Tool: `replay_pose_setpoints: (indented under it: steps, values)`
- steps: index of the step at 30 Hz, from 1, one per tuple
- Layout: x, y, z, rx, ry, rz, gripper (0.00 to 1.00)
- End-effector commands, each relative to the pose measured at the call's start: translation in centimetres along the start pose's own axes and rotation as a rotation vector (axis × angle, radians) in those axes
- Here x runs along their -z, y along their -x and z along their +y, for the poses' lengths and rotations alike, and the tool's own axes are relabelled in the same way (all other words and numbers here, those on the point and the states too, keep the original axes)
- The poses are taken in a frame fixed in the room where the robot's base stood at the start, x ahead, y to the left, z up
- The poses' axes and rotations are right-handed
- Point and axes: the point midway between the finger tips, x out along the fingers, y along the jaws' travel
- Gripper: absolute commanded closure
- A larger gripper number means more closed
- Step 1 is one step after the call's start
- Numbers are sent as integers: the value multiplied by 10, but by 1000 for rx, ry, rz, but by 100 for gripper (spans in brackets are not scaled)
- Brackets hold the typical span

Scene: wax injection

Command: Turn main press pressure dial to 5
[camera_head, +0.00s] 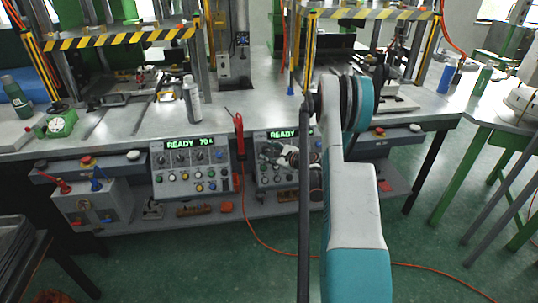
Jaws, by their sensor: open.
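Two grey control panels stand under the front edge of the workbench. The left panel (163,185) has a green "READY" display, a row of dark dials (200,156) and several coloured buttons. The right panel (262,178) also has a "READY" display, partly hidden by my arm. Its dials are mostly covered by my gripper (278,153), which is open in front of its upper part. The gripper is small here, and I cannot tell whether it touches a dial. Dial labels and settings are too small to read, and which dial is the main press pressure dial is unclear.
A red-handled tool (239,135) hangs between the panels. A grey bottle (192,100) stands on the workbench (255,103) above. A box with red and blue levers (90,208) is at left. An orange hose (262,240) crosses the green floor.

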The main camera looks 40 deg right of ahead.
Motion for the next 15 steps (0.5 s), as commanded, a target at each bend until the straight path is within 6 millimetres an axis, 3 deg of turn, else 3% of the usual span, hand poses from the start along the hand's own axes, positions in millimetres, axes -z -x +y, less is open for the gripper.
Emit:
replay_pose_setpoints:
  steps: [5, 14, 15]
  values:
    - [0, -13, 0, 0, 1, 0, 55]
    - [0, -14, 0, 0, 0, 0, 55]
    - [0, -14, 0, 0, 0, 0, 62]
